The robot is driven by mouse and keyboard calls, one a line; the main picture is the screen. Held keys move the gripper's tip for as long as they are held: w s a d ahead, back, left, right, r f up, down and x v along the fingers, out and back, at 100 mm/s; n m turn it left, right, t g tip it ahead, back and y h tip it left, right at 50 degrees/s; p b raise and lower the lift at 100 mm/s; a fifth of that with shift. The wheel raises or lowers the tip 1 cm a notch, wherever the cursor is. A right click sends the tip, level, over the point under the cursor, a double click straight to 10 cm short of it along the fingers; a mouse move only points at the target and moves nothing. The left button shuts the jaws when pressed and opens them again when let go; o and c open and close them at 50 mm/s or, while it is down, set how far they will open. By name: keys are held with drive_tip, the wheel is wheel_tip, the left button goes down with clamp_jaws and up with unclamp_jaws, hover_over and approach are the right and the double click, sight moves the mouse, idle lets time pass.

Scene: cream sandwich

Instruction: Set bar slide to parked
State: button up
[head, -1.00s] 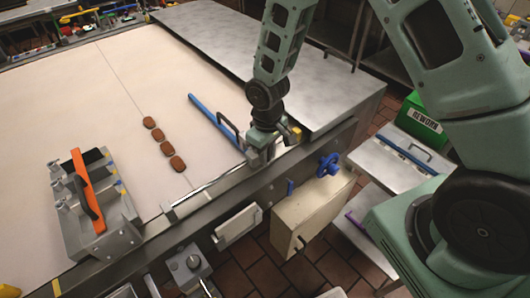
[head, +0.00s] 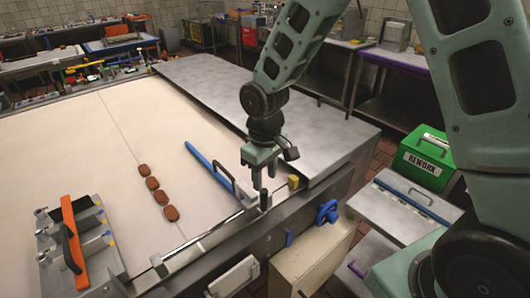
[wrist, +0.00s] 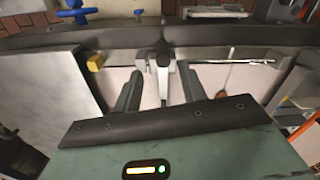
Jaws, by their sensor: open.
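A slide with a black upright knob (head: 264,200) sits on the rail (head: 205,238) along the belt's near edge. I take it for the bar slide. A blue bar (head: 205,163) with a black handle lies across the belt and reaches toward this slide. A small yellow block (head: 293,182) stands on the rail to the right of the knob, with a gap between them. My gripper (head: 263,184) is open and points down just above the knob. In the wrist view the knob (wrist: 163,60) shows between the spread fingers (wrist: 160,92), which hold nothing.
Several brown biscuits (head: 152,184) lie in a row on the pale belt (head: 110,140). A grey fixture with an orange bar (head: 73,233) stands at the left. A metal cover (head: 240,90) lies beyond my gripper. A blue handwheel (head: 327,212) sticks out below the rail.

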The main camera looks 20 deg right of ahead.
wheel_tip(320, 180, up, 8)
drive_tip(key=b, duration=0.1)
idle(0.5)
drive_tip(key=s+a+f+b, duration=0.1)
drive_tip(key=s+a, duration=0.1)
drive_tip(key=s, duration=0.5)
drive_tip(key=s+a+f+n+b, duration=0.1)
drive_tip(key=s+a+b, duration=0.1)
drive_tip(key=s, duration=0.6)
drive_tip(key=s+a+f+n+b, duration=0.1)
drive_tip(key=s+a+b, duration=0.1)
drive_tip(key=s, duration=0.5)
drive_tip(key=shift+s+a+f+y, duration=0.3)
drive_tip(key=shift+s+a+f, duration=0.05)
drive_tip(key=shift+a, duration=0.05)
